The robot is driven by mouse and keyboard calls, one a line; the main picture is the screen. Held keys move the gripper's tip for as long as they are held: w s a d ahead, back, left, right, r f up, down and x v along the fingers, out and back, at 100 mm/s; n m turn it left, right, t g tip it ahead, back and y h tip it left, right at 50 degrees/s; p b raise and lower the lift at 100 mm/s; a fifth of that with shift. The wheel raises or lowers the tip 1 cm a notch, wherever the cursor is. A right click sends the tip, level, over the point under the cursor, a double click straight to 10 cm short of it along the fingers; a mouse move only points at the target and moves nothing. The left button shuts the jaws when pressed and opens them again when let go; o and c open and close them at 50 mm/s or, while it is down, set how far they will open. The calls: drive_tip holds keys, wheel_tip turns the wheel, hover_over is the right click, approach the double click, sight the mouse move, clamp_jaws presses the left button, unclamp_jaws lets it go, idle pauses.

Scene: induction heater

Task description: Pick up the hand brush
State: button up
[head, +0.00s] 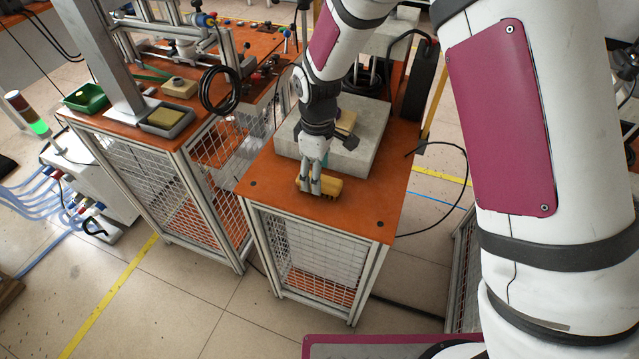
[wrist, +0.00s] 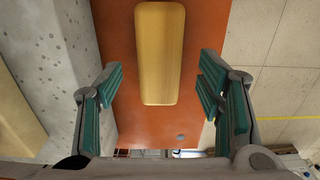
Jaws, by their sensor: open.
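The hand brush is a yellow wooden block (head: 328,186) lying on the orange top of the small cabinet, close to its front edge. My gripper (head: 311,187) is directly at it in the head view and covers part of it. In the wrist view the brush's smooth back (wrist: 160,55) lies lengthwise, centred between the two green-padded fingers. My gripper (wrist: 163,95) is open there, with gaps on both sides of the brush and no finger touching it. The brush's bristles are largely hidden in the wrist view.
A grey stone slab (head: 368,150) stands right behind the brush on the orange cabinet top (head: 375,205), close to the left finger in the wrist view. A second orange workbench (head: 165,133) with a grey tray (head: 167,119) and a green bin (head: 86,98) stands to the left.

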wheel_tip(320, 180, down, 4)
drive_tip(key=shift+d, duration=0.15)
drive_tip(key=shift+c, duration=0.6)
drive_tip(key=c, duration=1.2)
drive_tip(key=shift+r, duration=0.1)
drive_tip(key=shift+r, duration=0.9)
drive_tip(key=shift+s+d+r, duration=0.2)
drive_tip(key=shift+s+r, duration=0.35)
drive_tip(key=shift+r, duration=0.3)
drive_tip(key=s+d, duration=0.1)
drive_tip(key=s, duration=0.3)
drive_tip(key=s+d+r, duration=0.1)
drive_tip(key=s, duration=0.4)
drive_tip(key=s+d, duration=0.1)
drive_tip(key=s, duration=0.4)
drive_tip(key=shift+s+d+r+b, duration=0.2)
drive_tip(key=shift+s+d+b, duration=0.05)
drive_tip(key=shift+d+b, duration=0.1)
